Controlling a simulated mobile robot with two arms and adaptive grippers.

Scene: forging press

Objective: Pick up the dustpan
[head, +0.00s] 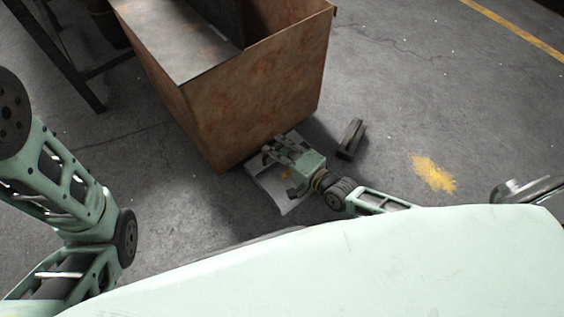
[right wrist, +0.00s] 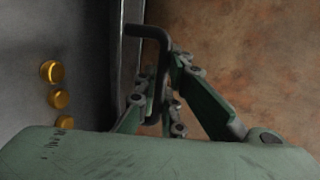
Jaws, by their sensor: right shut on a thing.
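The dustpan (head: 268,187) is a light grey, flat-looking pan beside the foot of the rusty bin, partly hidden under my right gripper (head: 280,150). In the right wrist view, its grey side (right wrist: 128,65) runs up the picture, with a dark bent handle (right wrist: 150,33) next to it. My right gripper (right wrist: 160,105) is shut on the dustpan's handle. Several round yellow-orange pieces (right wrist: 52,72) show on the dark grey surface at the left of that view. I cannot tell whether the dustpan touches the floor. My left arm shows at the left, but its gripper is out of view.
The large rusty open bin (head: 250,105) stands right beside the right gripper. A small dark metal block (head: 351,139) lies on the floor to the gripper's right. A dark metal frame (head: 65,60) stands at upper left. The floor on the right is mostly clear, with a yellow paint patch (head: 433,172).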

